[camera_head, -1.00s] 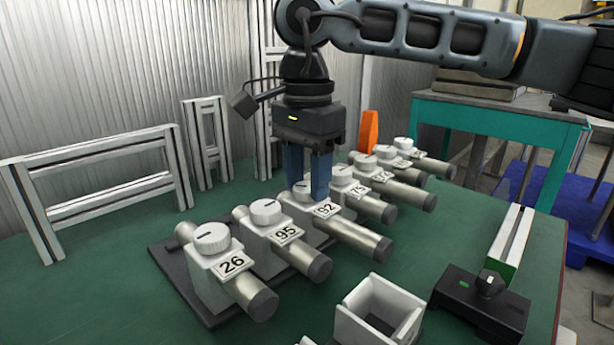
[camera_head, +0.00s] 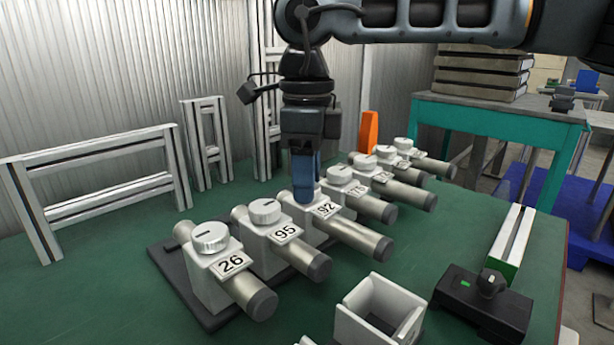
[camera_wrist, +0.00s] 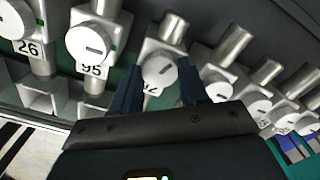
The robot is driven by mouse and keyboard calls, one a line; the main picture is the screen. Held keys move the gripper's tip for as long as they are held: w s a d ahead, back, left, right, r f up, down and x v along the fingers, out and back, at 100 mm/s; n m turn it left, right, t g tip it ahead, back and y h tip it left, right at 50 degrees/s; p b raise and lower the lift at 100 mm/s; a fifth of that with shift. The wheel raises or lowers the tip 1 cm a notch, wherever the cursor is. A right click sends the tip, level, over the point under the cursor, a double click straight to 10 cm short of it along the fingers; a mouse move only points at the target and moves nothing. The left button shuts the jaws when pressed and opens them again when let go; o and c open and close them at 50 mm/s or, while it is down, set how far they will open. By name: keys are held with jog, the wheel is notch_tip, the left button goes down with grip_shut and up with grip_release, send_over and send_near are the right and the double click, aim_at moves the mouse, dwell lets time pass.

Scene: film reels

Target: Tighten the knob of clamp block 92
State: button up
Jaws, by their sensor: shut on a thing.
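Clamp block 92 (camera_head: 331,226) is a white block around a metal rod, third from the front in a row on a dark base. Its number label faces up in the head view. My gripper (camera_head: 305,193) points straight down over it, its blue fingers shut on the block's knob. In the head view the fingers hide most of the knob. In the wrist view the round white knob (camera_wrist: 160,69) shows between the two fingers, with a dark slot mark that runs at a slant.
Blocks 95 (camera_head: 285,236) and 26 (camera_head: 229,266) stand nearer; several more blocks stand behind 92, close by. A white open box (camera_head: 378,312) and a dark device (camera_head: 482,302) are at the front right. Grey frames (camera_head: 95,192) stand at the left.

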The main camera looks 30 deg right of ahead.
jog(key=m+b, duration=0.1)
jog(key=m, duration=0.6)
jog(key=m+b, duration=0.1)
jog(key=m, duration=0.5)
jog(key=shift+m, duration=0.4)
dwell(0.3)
jog(key=o, duration=1.1)
jog(key=shift+c, duration=0.2)
notch_tip(320, 180, up, 8)
jog(key=shift+f+p, duration=0.1)
jog(key=shift+p, duration=0.85)
